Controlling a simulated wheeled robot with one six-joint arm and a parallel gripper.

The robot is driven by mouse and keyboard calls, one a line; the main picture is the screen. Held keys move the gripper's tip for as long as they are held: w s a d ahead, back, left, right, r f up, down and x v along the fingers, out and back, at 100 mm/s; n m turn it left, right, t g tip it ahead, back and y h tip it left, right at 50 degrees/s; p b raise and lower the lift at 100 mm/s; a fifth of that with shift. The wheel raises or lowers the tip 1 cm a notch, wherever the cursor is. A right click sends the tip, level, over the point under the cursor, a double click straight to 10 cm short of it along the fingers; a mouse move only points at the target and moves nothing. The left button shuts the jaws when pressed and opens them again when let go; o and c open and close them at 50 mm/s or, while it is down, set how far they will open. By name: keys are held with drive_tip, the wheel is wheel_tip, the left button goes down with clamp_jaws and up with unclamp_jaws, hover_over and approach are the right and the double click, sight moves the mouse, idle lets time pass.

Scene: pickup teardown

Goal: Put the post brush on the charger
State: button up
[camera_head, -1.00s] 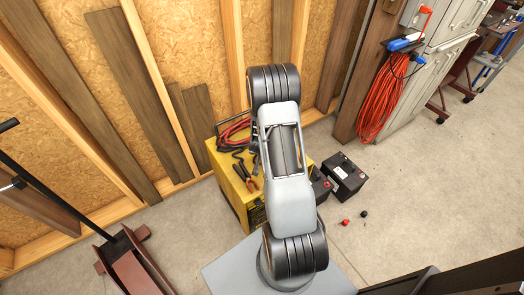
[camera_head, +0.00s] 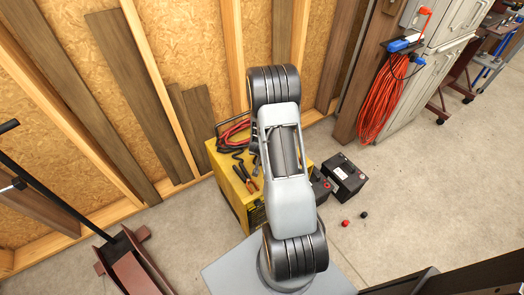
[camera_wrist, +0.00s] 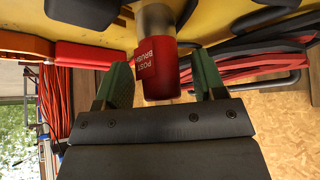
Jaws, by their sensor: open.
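The post brush (camera_wrist: 160,72) is a red cylinder with white lettering and a silver metal part (camera_wrist: 155,25), seen in the wrist view. My gripper (camera_wrist: 163,88) is open, with its green-padded fingers on either side of the brush and gaps visible at both sides. The yellow charger (camera_head: 236,190) stands on the floor against the wall. Its yellow top also fills the upper part of the wrist view (camera_wrist: 215,22), right by the brush's metal end. Whether they touch, I cannot tell. In the head view my arm hides the gripper and the brush.
A black battery (camera_head: 345,179) and small red (camera_head: 345,222) and black caps sit to the right. Floor further right is clear.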

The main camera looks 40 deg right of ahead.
drive_tip(key=s+a+r+n+y+p, duration=0.2)
drive_tip(key=a+r, duration=0.6)
drive_tip(key=r, duration=0.3)
drive_tip(key=s+a+r+n+y+p, duration=0.1)
drive_tip(key=s+a+r+n+y, duration=0.15)
drive_tip(key=a+r, duration=0.7)
drive_tip(key=s+a+r+n+g, duration=0.2)
drive_tip(key=s+a+r+n, duration=0.1)
drive_tip(key=s+r, duration=0.7)
drive_tip(key=shift+s+a+r, duration=0.15)
drive_tip(key=shift+s+a, duration=0.6)
drive_tip(key=shift+s, duration=0.05)
drive_tip(key=shift+r+h+p, duration=0.15)
drive_tip(key=shift+h+p, duration=0.1)
drive_tip(key=shift+p, duration=0.05)
